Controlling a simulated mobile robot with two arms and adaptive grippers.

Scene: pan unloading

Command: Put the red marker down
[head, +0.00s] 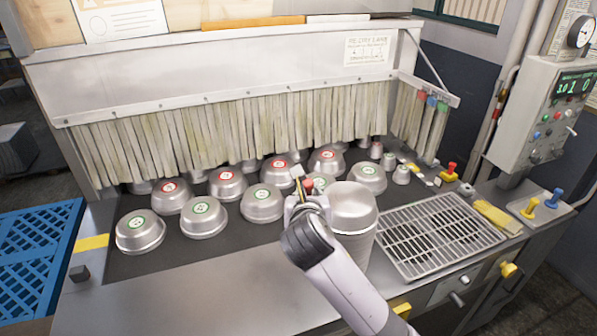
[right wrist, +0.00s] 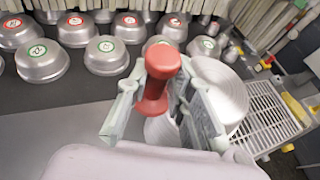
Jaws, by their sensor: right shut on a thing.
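The red marker (right wrist: 160,65) is a peg with a broad round head and a narrower body. My right gripper (right wrist: 157,95) is shut on it, with a finger on each side, and holds it upright. In the head view only a little of the marker (head: 308,184) shows above the gripper (head: 306,194), just left of a tall stack of metal pans (head: 352,208). Upturned pans with red or green labels stand behind it, such as a green-labelled one (head: 262,204). My left gripper is not in view.
A metal grate (head: 440,237) lies right of the stack. Another red marker (head: 450,168) stands at the far right, and yellow and blue pegs (head: 553,197) stand on a side plate. A strip curtain (head: 240,125) hangs behind the pans. The front counter (head: 190,290) is clear.

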